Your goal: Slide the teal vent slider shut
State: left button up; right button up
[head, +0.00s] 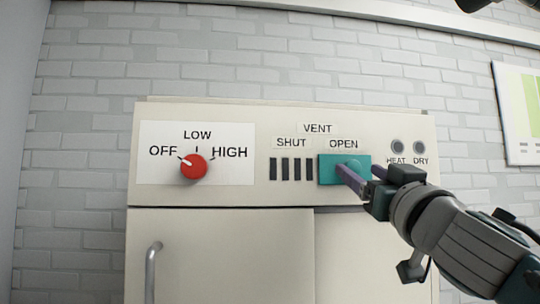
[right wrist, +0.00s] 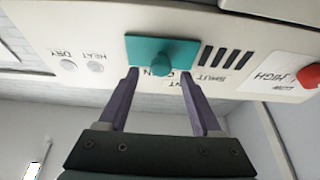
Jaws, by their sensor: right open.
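The teal vent slider (head: 328,172) is a flat plate on the cream cabinet's front panel, under the OPEN label (head: 343,144). Dark vent slots (head: 292,169) lie uncovered to its left, under the SHUT label (head: 291,142). In the right wrist view the slider (right wrist: 142,48) shows its round teal knob (right wrist: 175,58). My right gripper (head: 359,170) is open and empty in front of the slider. In the right wrist view its purple fingers (right wrist: 159,73) point toward the plate, spread about the knob; I cannot tell whether they touch. My left gripper is not in view.
A red knob (head: 194,167) on the OFF/LOW/HIGH dial sits left of the slots. HEAT (head: 397,147) and DRY (head: 420,148) round indicators are at the right. A door handle (head: 152,264) sticks out below left. The panel front left of the slider is clear.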

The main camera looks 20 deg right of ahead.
jog(key=shift+x, duration=0.9)
grip_shut()
dwell(0.9)
